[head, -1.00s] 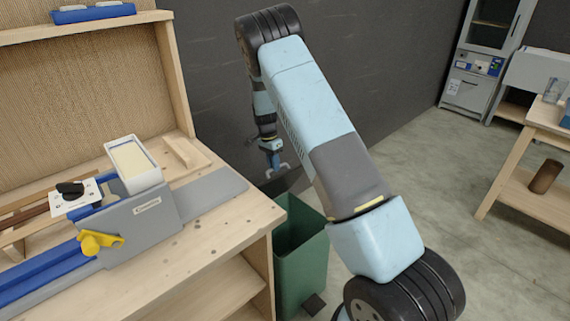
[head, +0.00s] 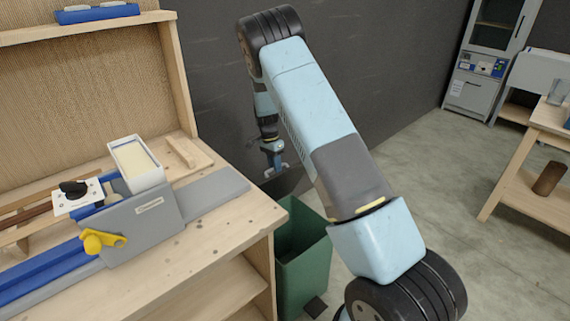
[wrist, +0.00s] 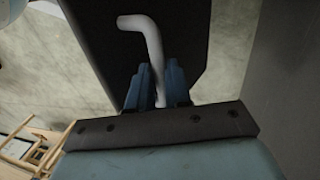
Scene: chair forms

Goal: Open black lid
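A green bin (head: 305,262) stands on the floor beside the workbench, its top open to view. Its black lid (head: 291,184) is raised and tilted at the back of the bin, dark against the dark wall. In the wrist view the black lid (wrist: 110,50) fills the upper middle. A pale bent handle (wrist: 150,45) runs down from it between the two blue fingers of my gripper (wrist: 158,80). The fingers appear closed against both sides of the handle.
The wooden workbench (head: 225,225) stands left of the bin, with a grey and blue tool with a yellow knob (head: 100,242) on it. The dark wall (head: 350,60) is close behind. Open floor (head: 440,180) lies to the right, before a second wooden table (head: 510,195).

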